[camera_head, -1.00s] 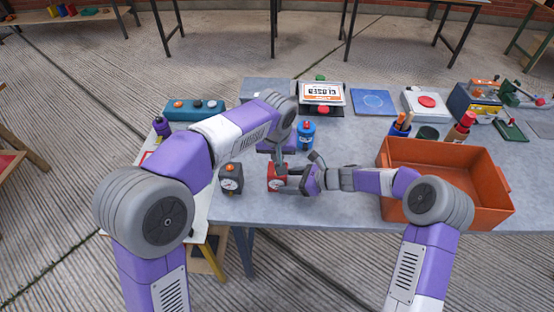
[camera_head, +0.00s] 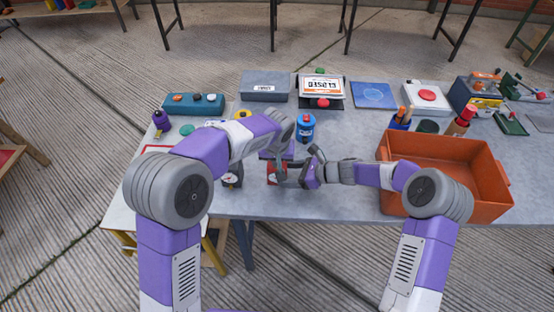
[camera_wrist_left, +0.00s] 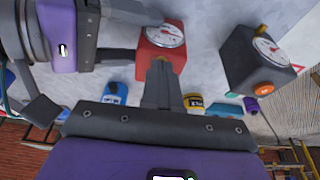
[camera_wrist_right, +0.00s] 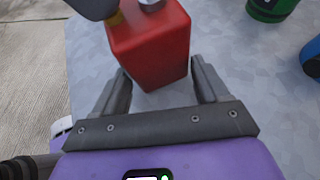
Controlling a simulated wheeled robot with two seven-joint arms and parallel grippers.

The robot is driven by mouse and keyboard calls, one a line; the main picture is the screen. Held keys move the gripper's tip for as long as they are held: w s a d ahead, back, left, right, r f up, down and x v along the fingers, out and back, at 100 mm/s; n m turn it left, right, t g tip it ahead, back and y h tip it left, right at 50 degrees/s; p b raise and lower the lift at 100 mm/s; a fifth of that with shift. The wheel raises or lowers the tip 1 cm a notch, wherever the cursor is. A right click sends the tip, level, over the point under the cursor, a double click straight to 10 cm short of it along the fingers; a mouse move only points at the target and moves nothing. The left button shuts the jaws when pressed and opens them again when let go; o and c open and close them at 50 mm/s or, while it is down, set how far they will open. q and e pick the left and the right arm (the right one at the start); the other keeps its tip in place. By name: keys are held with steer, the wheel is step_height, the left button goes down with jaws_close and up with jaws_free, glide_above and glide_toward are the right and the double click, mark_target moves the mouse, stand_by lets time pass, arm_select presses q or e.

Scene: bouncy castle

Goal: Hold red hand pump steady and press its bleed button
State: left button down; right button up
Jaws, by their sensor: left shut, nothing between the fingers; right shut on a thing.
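The red hand pump (camera_head: 273,175) stands near the table's front edge, partly hidden by my grippers. In the left wrist view the red pump (camera_wrist_left: 151,58) shows its round white gauge. My right gripper reaches it from the right; in the right wrist view its fingers (camera_wrist_right: 160,85) are on either side of the pump's lower body (camera_wrist_right: 150,50). My left gripper is above the pump, its shut, empty fingers (camera_wrist_left: 161,68) pointing at the pump and overlapping it in view. The bleed button is not visible; whether the fingertips touch the pump I cannot tell.
A black pump (camera_wrist_left: 250,60) with a gauge and orange button stands beside the red one, left in the head view. A blue canister (camera_head: 305,128) stands behind. An orange bin (camera_head: 485,196) is at right. A teal box (camera_head: 195,103) is at the back left.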

arm_select(q)
steer(key=shift+f, duration=0.6)
steer(key=shift+s+f, duration=0.2)
steer(key=shift+f, duration=0.2)
arm_select(e)
steer(key=shift+s+a+r, duration=0.1)
steer(key=shift+s+r, duration=0.05)
arm_select(q)
steer(key=v, duration=1.1)
steer(key=shift+w, duration=0.35)
steer(key=shift+r, duration=0.15)
arm_select(e)
steer(key=shift+d+f, duration=0.2)
steer(key=o, duration=0.8)
steer(key=shift+r, duration=0.1)
